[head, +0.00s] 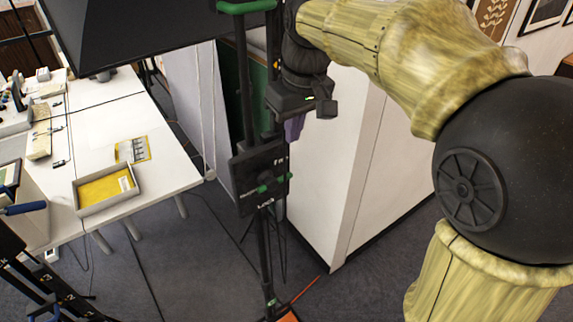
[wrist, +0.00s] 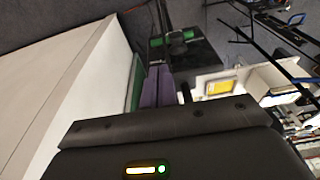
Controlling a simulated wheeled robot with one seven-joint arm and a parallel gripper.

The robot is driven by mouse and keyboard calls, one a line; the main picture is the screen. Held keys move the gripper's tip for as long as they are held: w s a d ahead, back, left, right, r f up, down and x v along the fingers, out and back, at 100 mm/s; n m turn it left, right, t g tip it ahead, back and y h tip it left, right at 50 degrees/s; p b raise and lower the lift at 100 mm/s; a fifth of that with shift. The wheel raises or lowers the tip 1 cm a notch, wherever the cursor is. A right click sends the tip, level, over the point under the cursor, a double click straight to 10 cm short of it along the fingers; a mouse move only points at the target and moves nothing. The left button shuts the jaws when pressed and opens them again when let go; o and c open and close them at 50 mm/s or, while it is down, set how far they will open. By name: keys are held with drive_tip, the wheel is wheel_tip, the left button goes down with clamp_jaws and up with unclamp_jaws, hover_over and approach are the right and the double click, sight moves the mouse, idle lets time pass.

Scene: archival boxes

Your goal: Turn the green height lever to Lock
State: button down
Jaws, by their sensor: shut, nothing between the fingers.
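The green height lever (head: 263,189) sits on a black box (head: 247,165) on a dark upright post. The lever lies nearly level, its right end slightly higher. A label starting "Fr" is above it and "Lock" is below it; which label it points to I cannot tell. My gripper (head: 293,128) is above and slightly right of the box, apart from the lever, its purple fingers pointing down and partly hidden. In the wrist view the purple fingers (wrist: 157,87) are together and empty, with the green lever (wrist: 182,36) beyond their tips.
A white cabinet or partition (head: 325,165) stands close to the right of the post. A white table (head: 100,120) on the left holds a yellow-lined tray (head: 107,188) and small items. A black hood (head: 130,32) hangs above it. Grey floor (head: 190,255) lies open below.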

sight(285, 176)
drive_tip(key=f+p, duration=0.1)
drive_tip(key=f, duration=0.2)
drive_tip(key=w+f+p, duration=0.1)
drive_tip(key=f, duration=0.3)
drive_tip(key=w+a+f+p, duration=0.1)
drive_tip(key=f, duration=0.3)
drive_tip(key=shift+a, duration=0.1)
drive_tip(key=shift+s, duration=0.1)
